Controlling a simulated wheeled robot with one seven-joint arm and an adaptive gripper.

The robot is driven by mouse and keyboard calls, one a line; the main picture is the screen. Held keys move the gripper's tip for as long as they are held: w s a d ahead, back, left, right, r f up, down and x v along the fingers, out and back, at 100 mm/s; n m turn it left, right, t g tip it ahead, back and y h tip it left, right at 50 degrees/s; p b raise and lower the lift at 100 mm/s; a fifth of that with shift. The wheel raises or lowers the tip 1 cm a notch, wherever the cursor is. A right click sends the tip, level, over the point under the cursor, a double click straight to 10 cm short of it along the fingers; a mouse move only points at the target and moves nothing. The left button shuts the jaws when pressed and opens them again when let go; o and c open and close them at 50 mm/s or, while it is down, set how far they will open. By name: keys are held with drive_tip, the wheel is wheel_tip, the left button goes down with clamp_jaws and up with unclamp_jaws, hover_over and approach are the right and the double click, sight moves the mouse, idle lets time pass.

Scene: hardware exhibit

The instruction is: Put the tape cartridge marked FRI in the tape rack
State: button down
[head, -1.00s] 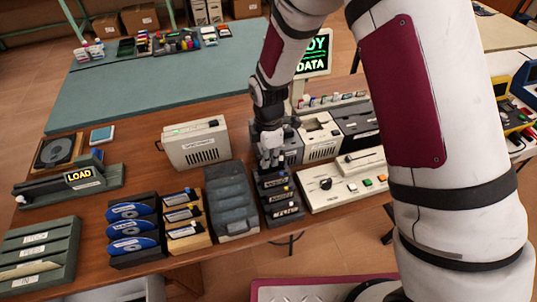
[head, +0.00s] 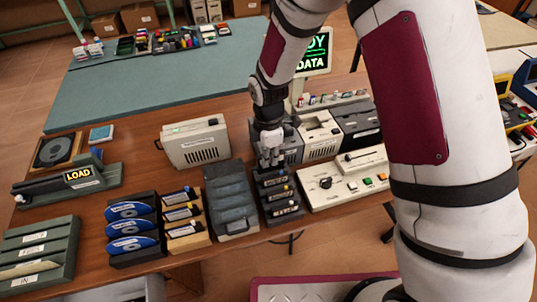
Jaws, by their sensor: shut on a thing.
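My gripper (head: 270,160) points down at the back end of a narrow black stepped rack (head: 283,217), which looks like the tape rack. Its fingers are shut on what looks like a dark tape cartridge at the rack's top step. The held piece is mostly hidden, and I cannot tell if it is seated or just above the step. Dark tiers with pale labels show on the lower steps. The lettering is too small to read, so I cannot pick out FRI.
A grey stepped holder (head: 232,200) stands close left of the rack. A control panel (head: 347,178) with knob and buttons is close right. A beige case (head: 196,145) and grey machines (head: 320,135) stand behind.

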drive_tip(key=shift+f, duration=0.45)
idle(1.0)
drive_tip(key=shift+f+b, duration=0.65)
drive_tip(key=shift+f, duration=0.55)
drive_tip(key=c, duration=1.5)
unclamp_jaws()
drive_tip(key=shift+c, duration=0.2)
drive_tip(key=shift+r+p, duration=1.15)
drive_tip(key=shift+r, duration=2.85)
